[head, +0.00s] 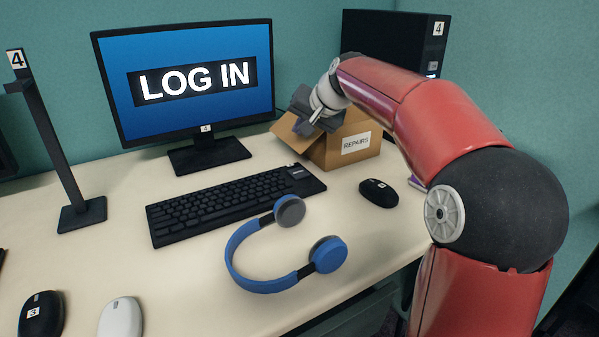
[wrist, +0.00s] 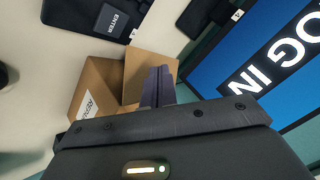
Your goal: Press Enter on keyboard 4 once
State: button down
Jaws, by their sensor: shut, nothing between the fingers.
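The black keyboard (head: 215,205) lies on the desk in front of the monitor marked 4. Its right end also shows at the top of the wrist view (wrist: 65,14), where a key labelled ENTER (wrist: 112,20) is readable. My gripper (head: 312,118) is up behind the keyboard's right end, in front of the repairs box's open top in the head view. In the wrist view its fingers (wrist: 157,86) are together and empty, over the box and apart from the Enter key.
The open cardboard box (head: 348,148) marked REPAIRS stands right of the monitor (head: 190,120), which shows LOG IN. Blue headphones (head: 240,262) lie in front of the keyboard. A black mouse (head: 378,193) is to its right. A stand marked 4 (head: 82,213) is at left.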

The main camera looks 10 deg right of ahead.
aim_at(301, 174)
jog(key=shift+f+b, duration=3.3)
jog(key=shift+f, duration=1.1)
jog(key=shift+f, duration=0.1)
jog(key=shift+f+b, duration=0.3)
jog(key=shift+b, duration=0.05)
jog(key=shift+f+b, duration=0.35)
jog(key=shift+f, duration=0.1)
jog(key=shift+r, duration=0.1)
jog(key=shift+r+p, duration=0.7)
jog(key=shift+r, duration=0.05)
notch_tip(301, 174, up, 5)
jog(key=p, duration=0.4)
jog(key=shift+r, duration=0.1)
